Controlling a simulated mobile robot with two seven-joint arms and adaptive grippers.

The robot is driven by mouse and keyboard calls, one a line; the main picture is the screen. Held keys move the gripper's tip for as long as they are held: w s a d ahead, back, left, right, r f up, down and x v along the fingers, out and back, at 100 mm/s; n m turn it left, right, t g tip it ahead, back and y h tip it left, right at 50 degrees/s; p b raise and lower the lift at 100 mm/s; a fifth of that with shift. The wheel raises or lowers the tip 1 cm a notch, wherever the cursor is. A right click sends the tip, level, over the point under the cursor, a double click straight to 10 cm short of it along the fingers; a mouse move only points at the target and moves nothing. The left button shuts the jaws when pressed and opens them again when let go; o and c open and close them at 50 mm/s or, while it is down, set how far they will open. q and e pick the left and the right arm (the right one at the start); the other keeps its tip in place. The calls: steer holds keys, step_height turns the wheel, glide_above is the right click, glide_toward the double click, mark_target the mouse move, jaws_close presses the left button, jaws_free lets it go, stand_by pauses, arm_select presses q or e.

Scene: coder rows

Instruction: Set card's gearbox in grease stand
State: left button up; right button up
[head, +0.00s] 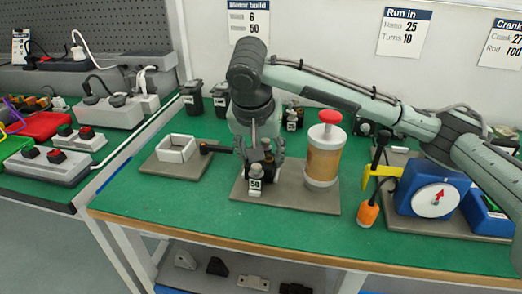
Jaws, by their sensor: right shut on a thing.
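A wall card (249,20) at the top reads 6 and 50. A small dark gearbox (255,172) with a white tag reading 50 is at the left part of a grey-brown board. This board, seemingly the grease stand (310,198), also carries a tan grease jar (323,160) with a red knob. My right gripper (260,158) comes down from above and is shut on the gearbox, which looks upright. The fingers hide part of it, and I cannot tell whether its base touches the board. My left gripper is not in view.
A white square frame (176,148) on a board stands to the left, with a black handle beside it. Dark tagged units (292,118) stand behind. The green front strip is clear.

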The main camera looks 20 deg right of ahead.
steer(key=shift+f+p, duration=0.35)
stand_by(1.1)
steer(key=o, duration=1.3)
steer(key=v, duration=1.2)
